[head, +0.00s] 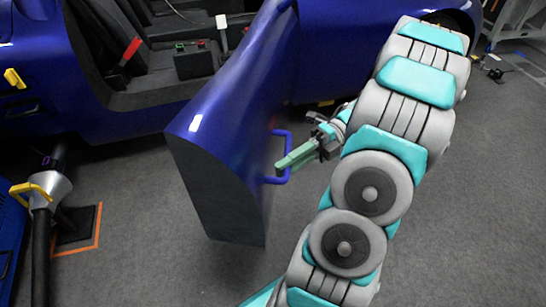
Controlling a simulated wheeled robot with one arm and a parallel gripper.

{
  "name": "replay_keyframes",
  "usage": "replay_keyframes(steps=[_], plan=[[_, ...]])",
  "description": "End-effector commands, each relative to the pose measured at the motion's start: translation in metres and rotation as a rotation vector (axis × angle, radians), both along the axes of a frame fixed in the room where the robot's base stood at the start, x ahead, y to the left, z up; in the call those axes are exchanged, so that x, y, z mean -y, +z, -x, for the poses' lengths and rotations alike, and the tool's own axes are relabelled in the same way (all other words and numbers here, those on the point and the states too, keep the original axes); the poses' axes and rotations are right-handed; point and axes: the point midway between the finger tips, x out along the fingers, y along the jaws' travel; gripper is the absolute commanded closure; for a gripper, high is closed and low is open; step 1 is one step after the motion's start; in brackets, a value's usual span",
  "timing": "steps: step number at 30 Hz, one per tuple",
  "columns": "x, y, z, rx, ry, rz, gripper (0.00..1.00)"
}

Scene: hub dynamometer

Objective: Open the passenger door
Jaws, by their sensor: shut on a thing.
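The blue passenger door (225,110) of the blue car stands swung well out from the body, with its grey end face toward me. A blue loop handle (287,150) sticks out from its outer side. My gripper (279,168) has its green fingers at this handle and is shut on it. My grey and teal arm comes from the bottom of the picture and hides part of the car behind it. The door opening shows the dark cabin with a seat and a red lever (132,48).
A grey stand with a yellow handle (30,190) and an orange floor outline (97,222) lie at the left. Shelving or a cart (515,20) and cables are at the top right. Grey floor (450,220) is clear at the right and below the door.

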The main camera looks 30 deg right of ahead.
Motion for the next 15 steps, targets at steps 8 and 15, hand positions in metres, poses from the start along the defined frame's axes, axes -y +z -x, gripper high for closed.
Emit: replay_keyframes(steps=[8,15], plan=[[0.0023,-0.0010,0.0015,0.000,0.003,0.001,1.00],[0.0022,-0.0010,0.0013,0.001,0.003,0.002,0.70]])
